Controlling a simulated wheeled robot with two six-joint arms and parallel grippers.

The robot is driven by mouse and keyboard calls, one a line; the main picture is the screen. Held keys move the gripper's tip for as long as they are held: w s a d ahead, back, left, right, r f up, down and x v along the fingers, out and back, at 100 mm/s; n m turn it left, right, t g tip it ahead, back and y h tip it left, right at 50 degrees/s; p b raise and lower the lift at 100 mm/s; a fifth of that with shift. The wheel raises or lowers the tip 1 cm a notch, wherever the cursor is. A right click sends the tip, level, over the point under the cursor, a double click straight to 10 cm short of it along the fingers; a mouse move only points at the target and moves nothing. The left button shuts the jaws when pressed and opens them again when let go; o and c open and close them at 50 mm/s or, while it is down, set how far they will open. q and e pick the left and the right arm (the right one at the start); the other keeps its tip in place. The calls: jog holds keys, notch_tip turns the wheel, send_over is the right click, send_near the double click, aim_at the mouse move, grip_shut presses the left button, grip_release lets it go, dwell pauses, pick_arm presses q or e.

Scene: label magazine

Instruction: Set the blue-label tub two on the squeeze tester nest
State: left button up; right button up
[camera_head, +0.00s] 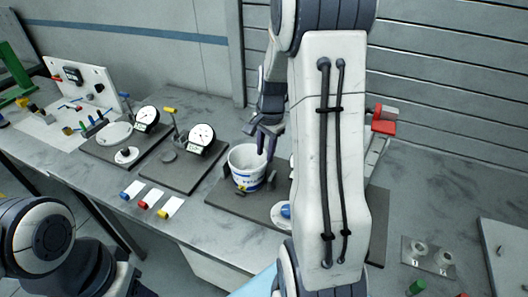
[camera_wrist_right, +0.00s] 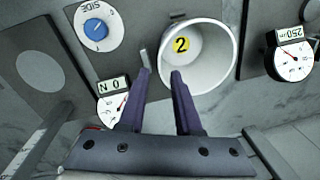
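The white tub (camera_head: 246,168) with blue lettering stands upright over a dark plate left of my right arm. In the right wrist view I look into the tub (camera_wrist_right: 214,68), with a yellow spot marked 2 (camera_wrist_right: 181,44) inside. My right gripper (camera_head: 264,146) is at its rim; in the wrist view the gripper (camera_wrist_right: 161,75) is open, one finger outside the wall and one inside, with gaps. A gauge reading N 0 (camera_wrist_right: 112,98) and a blue dial marked SIDE (camera_wrist_right: 97,29) are beside the tub. What is under the tub is hidden. My left gripper is out of view.
Two gauge stations, with dials (camera_head: 147,117) and (camera_head: 202,134), stand left of the tub. Blue, red and yellow markers with cards (camera_head: 148,200) lie in front. Another dark plate with a grey disc (camera_wrist_right: 40,71) shows in the wrist view. A red-topped block (camera_head: 384,127) is behind my arm.

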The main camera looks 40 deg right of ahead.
jog(key=s+a+r+n, duration=0.2)
jog(key=a+n, duration=0.3)
jog(key=a, duration=0.4)
jog(key=s+a+r+n, duration=0.2)
jog(key=a+r+n, duration=0.15)
jog(key=a, duration=0.65)
jog(key=s+a+n, duration=0.5)
jog(key=s+n, duration=0.2)
jog(key=s, duration=0.1)
jog(key=s+a+n+g, duration=0.1)
jog(key=s+a+n, duration=0.5)
jog(key=s, duration=0.3)
jog(key=shift+r+n+y, duration=0.25)
jog(key=shift+n+y, duration=0.15)
jog(key=shift+n, duration=0.25)
jog(key=shift+a+f, duration=0.1)
jog(key=shift+w+f+b, duration=0.1)
jog(key=shift+f+b, duration=0.35)
jog(key=shift+b, duration=0.1)
